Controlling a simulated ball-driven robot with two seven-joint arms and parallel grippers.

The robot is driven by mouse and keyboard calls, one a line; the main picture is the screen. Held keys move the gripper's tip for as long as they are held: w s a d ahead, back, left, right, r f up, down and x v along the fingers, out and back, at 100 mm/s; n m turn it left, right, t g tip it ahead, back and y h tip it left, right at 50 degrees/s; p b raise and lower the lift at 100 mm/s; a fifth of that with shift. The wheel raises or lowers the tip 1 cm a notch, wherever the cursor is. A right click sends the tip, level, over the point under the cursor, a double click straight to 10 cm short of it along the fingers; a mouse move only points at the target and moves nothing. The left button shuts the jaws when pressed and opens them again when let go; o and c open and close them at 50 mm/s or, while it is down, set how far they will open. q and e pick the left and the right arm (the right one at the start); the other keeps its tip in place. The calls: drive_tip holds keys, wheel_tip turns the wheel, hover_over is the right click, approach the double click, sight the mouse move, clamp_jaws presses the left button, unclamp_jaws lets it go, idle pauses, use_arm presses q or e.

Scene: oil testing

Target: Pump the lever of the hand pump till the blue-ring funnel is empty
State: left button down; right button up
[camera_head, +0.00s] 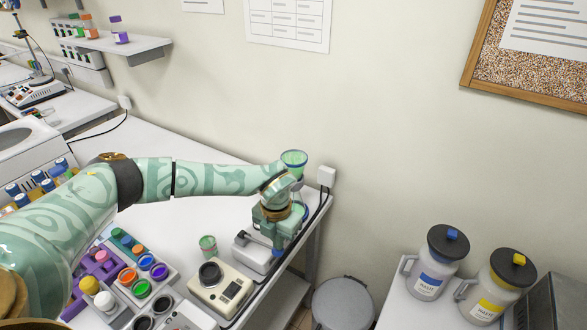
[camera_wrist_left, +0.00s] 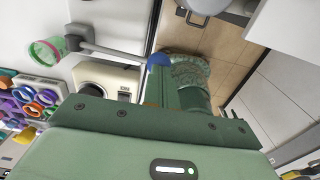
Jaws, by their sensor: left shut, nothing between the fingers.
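My left gripper (camera_head: 278,246) is at the right end of the white bench, pointing down beside a small white unit with a grey bar (camera_head: 242,238), which I take to be the hand pump (camera_head: 252,257). The gripper is shut with nothing between its fingers. In the left wrist view the grey bar (camera_wrist_left: 108,47) runs toward a rounded blue part (camera_wrist_left: 158,60) by the fingers. I cannot tell the liquid level. My right gripper is out of view.
A green-tinted cup (camera_head: 208,246) and a beige device with a round black top (camera_head: 220,284) stand near the pump. A tray of coloured caps (camera_head: 138,275) lies left. A lidded bin (camera_head: 343,303) stands beyond the bench's edge. Two waste jugs (camera_head: 437,262) stand right.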

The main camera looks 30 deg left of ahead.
use_arm(q)
drive_tip(key=shift+d+f+b, duration=0.1)
drive_tip(key=shift+f+b, duration=0.25)
drive_tip(key=shift+f, duration=0.45)
wheel_tip(320, 180, up, 8)
drive_tip(key=a+p, duration=0.2)
drive_tip(key=p, duration=0.5)
drive_tip(key=shift+f, duration=0.15)
idle(1.3)
